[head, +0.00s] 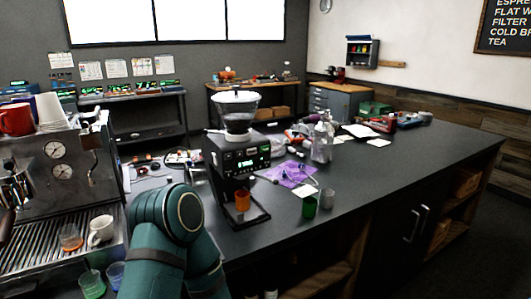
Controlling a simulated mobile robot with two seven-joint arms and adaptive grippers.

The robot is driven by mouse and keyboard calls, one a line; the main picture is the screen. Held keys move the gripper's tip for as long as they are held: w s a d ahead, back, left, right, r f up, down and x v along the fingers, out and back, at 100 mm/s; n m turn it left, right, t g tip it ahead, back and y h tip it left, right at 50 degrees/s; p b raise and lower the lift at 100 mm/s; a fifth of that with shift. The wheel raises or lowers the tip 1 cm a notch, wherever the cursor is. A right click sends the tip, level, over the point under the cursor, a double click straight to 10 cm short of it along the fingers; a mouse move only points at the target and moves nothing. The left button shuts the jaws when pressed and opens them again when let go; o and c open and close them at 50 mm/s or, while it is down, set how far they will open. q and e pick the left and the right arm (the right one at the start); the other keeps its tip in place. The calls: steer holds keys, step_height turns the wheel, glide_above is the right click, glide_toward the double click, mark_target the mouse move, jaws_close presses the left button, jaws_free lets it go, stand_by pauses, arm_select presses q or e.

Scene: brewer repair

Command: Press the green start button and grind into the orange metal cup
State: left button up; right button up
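The grinder (229,150) stands upright on the dark counter, with a clear hopper (238,110) and white lid on top. Its front panel (246,163) shows small green lights; I cannot tell which one is the start button. An orange cup (242,200) is upright under the grinder's outlet, above its dark base (247,219). A teal arm of mine rises from the bottom, left of the grinder, and hides part of the counter there. Neither gripper's fingers can be made out.
An espresso machine (58,165) fills the left, with a white mug (101,231) and an orange-tinted glass (70,238) on its tray. A green cup (309,207) and clear glass (327,199) stand right of the grinder, near a purple cloth (290,173). The counter's right front is clear.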

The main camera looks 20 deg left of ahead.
arm_select(q)
jaws_close()
stand_by(1.4)
